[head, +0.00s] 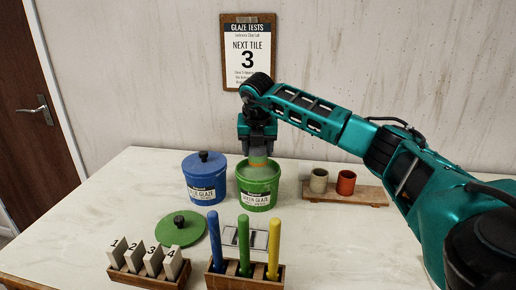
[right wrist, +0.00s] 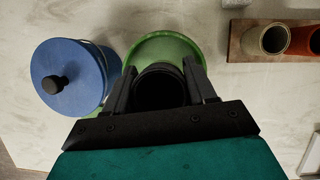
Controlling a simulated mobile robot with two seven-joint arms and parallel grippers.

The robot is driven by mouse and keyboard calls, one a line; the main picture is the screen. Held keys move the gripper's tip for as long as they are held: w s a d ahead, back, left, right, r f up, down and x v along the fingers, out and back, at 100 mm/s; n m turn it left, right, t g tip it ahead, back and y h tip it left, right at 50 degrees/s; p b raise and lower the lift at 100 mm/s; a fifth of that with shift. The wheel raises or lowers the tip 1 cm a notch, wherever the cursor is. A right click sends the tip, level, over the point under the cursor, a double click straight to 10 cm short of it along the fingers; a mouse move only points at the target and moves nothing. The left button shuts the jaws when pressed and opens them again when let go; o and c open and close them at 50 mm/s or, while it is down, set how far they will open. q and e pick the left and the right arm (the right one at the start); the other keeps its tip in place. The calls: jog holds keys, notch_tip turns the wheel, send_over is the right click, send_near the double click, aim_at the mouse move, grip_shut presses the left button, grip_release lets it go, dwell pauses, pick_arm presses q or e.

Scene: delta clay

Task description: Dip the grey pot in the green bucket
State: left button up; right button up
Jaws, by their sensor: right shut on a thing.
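The green bucket (head: 258,188) stands open on the table, labelled as green glaze. My right gripper (head: 257,140) points down just above it, shut on a grey pot (head: 257,153). In the right wrist view, the pot's dark round opening (right wrist: 160,88) sits between the fingers, within the green bucket's rim (right wrist: 162,40). My left gripper is not in view.
A lidded blue bucket (head: 205,180) stands close left. A green lid (head: 180,229) lies in front. A wooden board (head: 361,195) at right bears a beige pot (head: 319,181) and an orange pot (head: 346,183). Numbered tiles (head: 134,257) and coloured sticks (head: 243,245) stand at the front.

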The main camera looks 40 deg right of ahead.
jog(key=shift+r, duration=0.1)
notch_tip(320, 180, up, 3)
jog(key=p, duration=0.2)
jog(key=shift+p, duration=0.4)
